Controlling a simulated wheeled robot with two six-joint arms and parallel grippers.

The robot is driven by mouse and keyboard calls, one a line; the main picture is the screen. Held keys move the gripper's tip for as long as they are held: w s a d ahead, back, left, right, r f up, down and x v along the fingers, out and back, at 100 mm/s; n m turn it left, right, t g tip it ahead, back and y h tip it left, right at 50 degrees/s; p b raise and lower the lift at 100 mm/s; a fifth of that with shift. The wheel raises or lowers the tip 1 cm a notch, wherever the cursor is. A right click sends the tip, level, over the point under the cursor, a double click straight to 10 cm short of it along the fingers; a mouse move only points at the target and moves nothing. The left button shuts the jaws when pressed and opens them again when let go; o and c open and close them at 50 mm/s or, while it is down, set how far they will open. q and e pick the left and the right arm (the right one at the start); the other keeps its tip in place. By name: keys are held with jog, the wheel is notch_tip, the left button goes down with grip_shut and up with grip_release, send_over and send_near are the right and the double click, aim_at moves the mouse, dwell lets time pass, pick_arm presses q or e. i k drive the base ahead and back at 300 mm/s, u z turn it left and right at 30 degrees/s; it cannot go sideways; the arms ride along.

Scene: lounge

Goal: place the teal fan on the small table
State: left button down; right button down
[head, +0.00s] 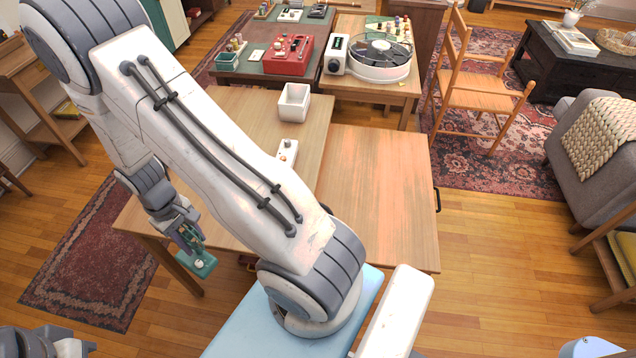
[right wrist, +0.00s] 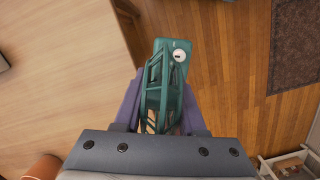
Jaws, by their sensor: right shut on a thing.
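The teal fan (head: 199,263) is held in my right gripper (head: 188,236) at the left of the head view, beside the front left edge of a pale wooden table (head: 232,108). In the right wrist view the fan (right wrist: 177,84) stands between the two purple fingers of my right gripper (right wrist: 160,105), which is shut on it. The fan shows a caged frame and a round white spot. Two wooden tables stand side by side; the right wooden table (head: 377,190) has a bare top. I cannot tell which table is the small one.
A white bin (head: 293,102) and a small white device (head: 287,152) stand on the pale table. Behind are a red machine (head: 288,54) and a turntable (head: 380,57) on other tables. A wooden chair (head: 478,90) stands at the right. My arm hides part of the pale table.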

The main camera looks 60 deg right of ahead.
aim_at(380, 197)
jog(key=u, duration=0.55)
jog(key=k, duration=1.1)
jog(key=z, duration=1.15)
jog(key=i, duration=0.5)
